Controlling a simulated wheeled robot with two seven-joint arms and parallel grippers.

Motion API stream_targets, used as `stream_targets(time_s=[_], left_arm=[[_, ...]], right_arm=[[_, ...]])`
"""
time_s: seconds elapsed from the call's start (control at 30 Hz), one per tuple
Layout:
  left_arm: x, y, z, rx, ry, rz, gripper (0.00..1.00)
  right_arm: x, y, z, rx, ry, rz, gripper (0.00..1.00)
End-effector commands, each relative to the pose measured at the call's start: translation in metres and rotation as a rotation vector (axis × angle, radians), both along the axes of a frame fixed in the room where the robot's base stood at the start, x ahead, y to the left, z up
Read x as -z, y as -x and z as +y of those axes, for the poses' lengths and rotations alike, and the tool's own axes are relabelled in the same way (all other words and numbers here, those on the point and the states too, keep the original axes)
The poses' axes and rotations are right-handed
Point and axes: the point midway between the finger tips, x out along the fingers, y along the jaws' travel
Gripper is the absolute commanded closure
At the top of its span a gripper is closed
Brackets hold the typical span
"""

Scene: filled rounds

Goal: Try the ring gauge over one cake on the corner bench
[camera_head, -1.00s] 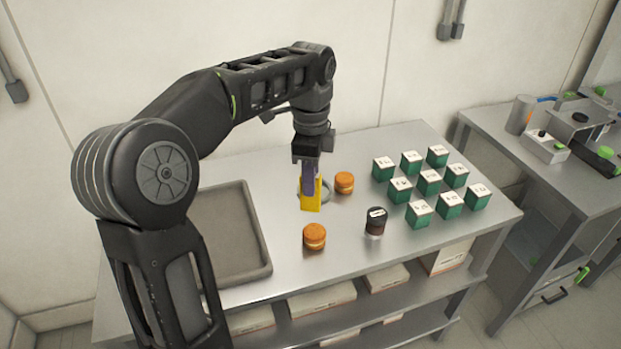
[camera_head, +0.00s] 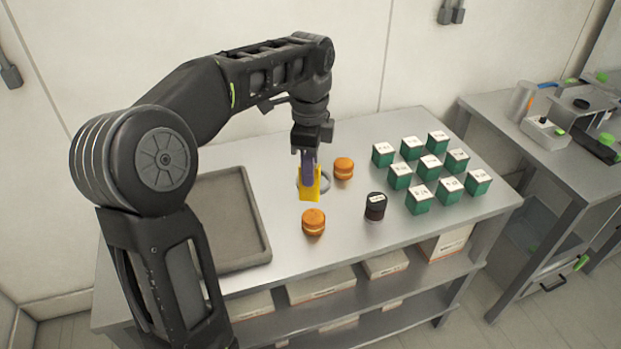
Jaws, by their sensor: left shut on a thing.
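My left gripper (camera_head: 308,174) points down over the middle of the bench. It is shut on the yellow handle piece of what looks like the ring gauge (camera_head: 310,188). The grey ring shows partly behind the handle, and the fingers and handle hide the rest of it. One orange-brown cake (camera_head: 344,168) stands just right of and behind the ring, apart from it in the picture. Another cake (camera_head: 313,222) stands in front of the handle, uncovered. Whether the gauge touches the metal corner bench (camera_head: 275,196) I cannot tell. My right gripper is not in view.
A dark jar (camera_head: 375,206) stands right of the front cake. Several green boxes with white tops (camera_head: 429,168) stand in rows at the right. A grey tray (camera_head: 262,238) lies at the left, partly behind my arm. A second bench (camera_head: 585,180) stands at far right.

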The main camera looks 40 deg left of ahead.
Motion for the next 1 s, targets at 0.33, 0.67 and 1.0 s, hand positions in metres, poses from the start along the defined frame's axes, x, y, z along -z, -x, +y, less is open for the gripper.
stream_targets(time_s=[0.33, 0.67, 1.0], left_arm=[[0.021, 0.000, 0.000, 0.000, 0.000, 0.000, 1.00], [0.039, 0.000, 0.000, 0.000, 0.000, 0.000, 1.00], [0.058, 0.000, 0.000, 0.001, 0.000, 0.000, 1.00]], right_arm=[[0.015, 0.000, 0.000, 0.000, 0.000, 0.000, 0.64], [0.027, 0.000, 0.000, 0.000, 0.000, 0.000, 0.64], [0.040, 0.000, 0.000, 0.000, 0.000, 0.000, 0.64]])
